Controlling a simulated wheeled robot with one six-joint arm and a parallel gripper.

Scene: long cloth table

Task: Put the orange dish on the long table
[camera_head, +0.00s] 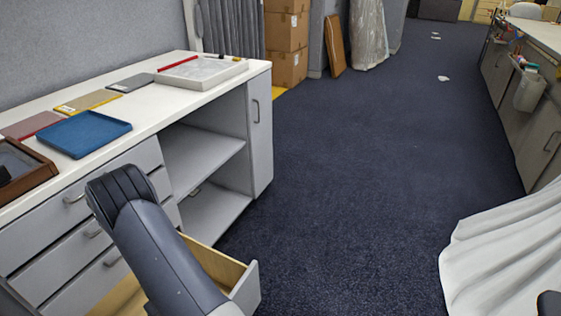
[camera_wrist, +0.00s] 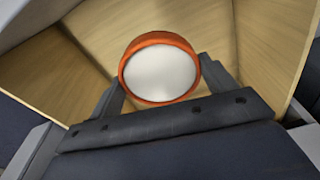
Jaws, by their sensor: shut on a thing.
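The orange dish (camera_wrist: 160,72) shows in the wrist view, with an orange rim and a white face. My gripper (camera_wrist: 168,85) is shut on it, one finger on each side. Behind the dish are the wooden inner walls of an open drawer (camera_wrist: 65,70). In the head view my arm reaches down toward this drawer (camera_head: 245,285) at the bottom, and it hides the gripper and dish. Part of a white-cloth-draped table (camera_head: 505,255), likely the long table, shows at the right edge; its top is out of view.
The grey cabinet (camera_head: 262,130) with a white top stands at the left. A blue tray (camera_head: 85,133), a white tray (camera_head: 202,73), a brown frame (camera_head: 42,172) and flat boards lie on it. Dark carpet (camera_head: 370,170) is clear between the cabinet and the cloth. Boxes (camera_head: 287,32) stand behind.

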